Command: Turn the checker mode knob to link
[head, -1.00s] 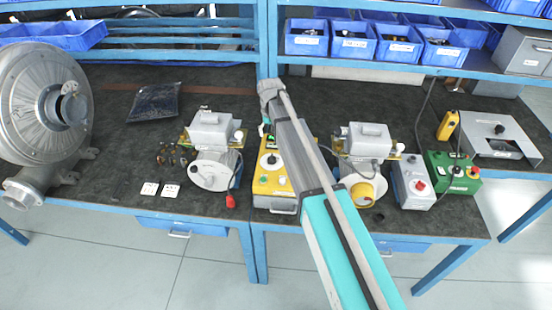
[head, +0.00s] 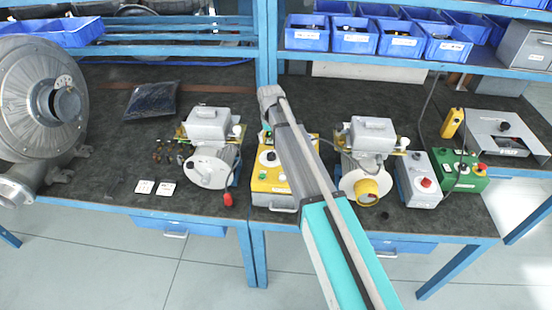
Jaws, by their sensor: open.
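A yellow box (head: 271,182) stands near the bench's front edge at the middle, with a dark knob on a pale dial and green buttons on its top. My arm crosses in front of its right side and hides part of it. I cannot read its labels, so I cannot tell whether it is the checker or where its knob points. My arm reaches up from the bottom right to a grey joint above and behind the yellow box. The gripper's fingers do not show; the arm covers that area.
Motor units stand left (head: 209,160) and right (head: 368,160) of the yellow box. Further right are a grey box with a red knob (head: 418,180), a green control box (head: 460,175) and a grey metal housing (head: 505,130). A large blower (head: 40,105) stands far left. Blue bins (head: 354,36) line the shelf.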

